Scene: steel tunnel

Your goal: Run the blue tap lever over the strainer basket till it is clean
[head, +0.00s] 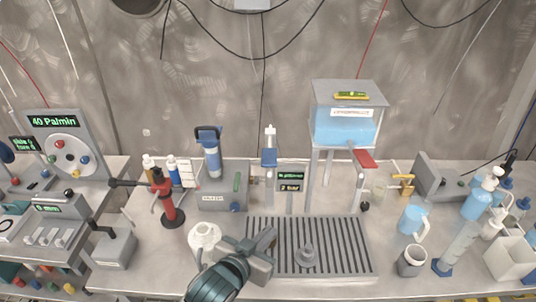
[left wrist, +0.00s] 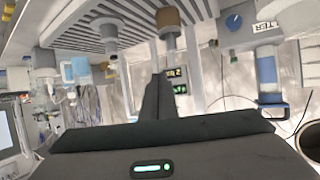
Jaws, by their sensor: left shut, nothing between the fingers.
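The tap (head: 269,185) stands behind the slotted drain tray, with its blue lever (head: 269,158) near the top. A small grey round fitting (head: 307,256) sits on the tray; I cannot tell if it is the strainer basket. It also shows in the left wrist view (left wrist: 108,30). Beside it there, a brown-banded round piece (left wrist: 168,17) is seen, whose identity is unclear. My left gripper (head: 268,238) is shut and empty over the tray's left end, in front of and below the blue lever. Its closed fingers (left wrist: 158,80) show in the left wrist view. My right gripper is not in view.
The drain tray (head: 345,262) is mostly bare at right. A blue water tank (head: 345,127) with a red lever (head: 363,158) stands behind it.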

